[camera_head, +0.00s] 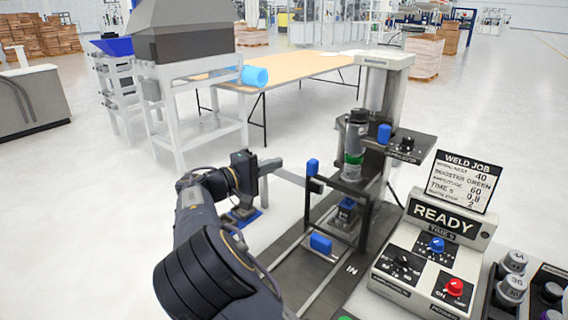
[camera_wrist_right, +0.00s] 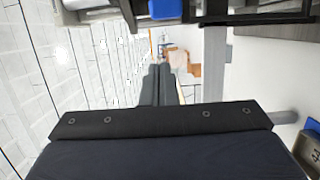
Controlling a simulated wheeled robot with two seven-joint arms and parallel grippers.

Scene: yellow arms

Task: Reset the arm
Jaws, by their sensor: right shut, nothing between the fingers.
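My right arm comes in from the bottom of the head view and reaches forward, left of the welding machine (camera_head: 385,95). Its dark gripper (camera_head: 250,180) is in the air just left of the machine's black frame, and I cannot make out its fingertips there. In the right wrist view the two dark grey fingers (camera_wrist_right: 158,85) lie side by side, shut and empty. My left gripper is not in view.
The control box (camera_head: 430,250) with a READY display and WELD JOB card stands at right. A hopper stand (camera_head: 190,80) and wooden table (camera_head: 290,70) stand behind. Open floor lies at left (camera_head: 80,220).

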